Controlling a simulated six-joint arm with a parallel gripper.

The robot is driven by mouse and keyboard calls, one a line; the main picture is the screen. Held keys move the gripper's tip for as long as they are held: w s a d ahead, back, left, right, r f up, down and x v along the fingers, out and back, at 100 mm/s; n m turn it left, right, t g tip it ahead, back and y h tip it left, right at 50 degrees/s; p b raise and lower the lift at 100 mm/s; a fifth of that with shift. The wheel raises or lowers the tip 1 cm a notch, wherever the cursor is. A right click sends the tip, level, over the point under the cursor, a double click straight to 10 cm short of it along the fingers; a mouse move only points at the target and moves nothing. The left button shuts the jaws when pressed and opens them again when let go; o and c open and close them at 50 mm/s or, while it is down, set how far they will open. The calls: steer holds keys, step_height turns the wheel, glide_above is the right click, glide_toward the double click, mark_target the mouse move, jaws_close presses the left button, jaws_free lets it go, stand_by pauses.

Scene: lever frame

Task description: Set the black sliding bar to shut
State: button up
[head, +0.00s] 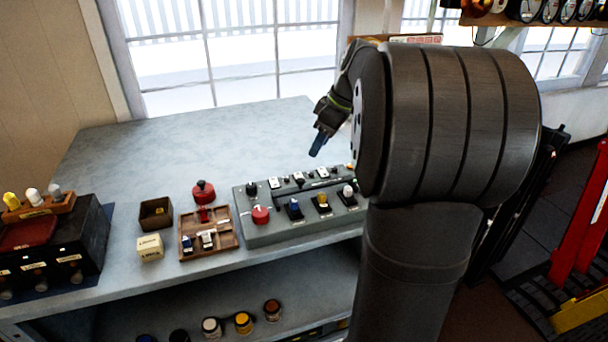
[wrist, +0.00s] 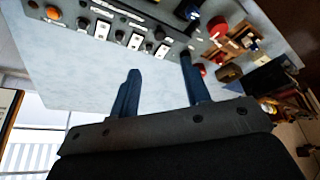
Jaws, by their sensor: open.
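A grey control panel (head: 290,231) lies on the bench, carrying knobs, switches and levers. A dark bar (head: 319,185) runs along its middle and appears to be the black sliding bar; its setting is too small to tell. My gripper (head: 318,148) is above the bench behind the panel, apart from it. In the wrist view, my gripper (wrist: 160,64) has its two blue fingers spread with nothing between them. The panel (wrist: 75,22) crosses the top there, with a row of white-plated switches. My arm covers the panel's right end in the head view.
Left of the panel are a wooden tray (head: 225,240) with small parts, a red knob piece (head: 203,191), a dark open box (head: 155,212) and a cream block (head: 150,247). A black case (head: 60,250) stands far left. The bench behind is clear.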

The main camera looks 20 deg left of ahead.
mark_target(301, 180)
steer(key=x, duration=1.2)
steer(key=shift+f, duration=0.1)
jaws_close()
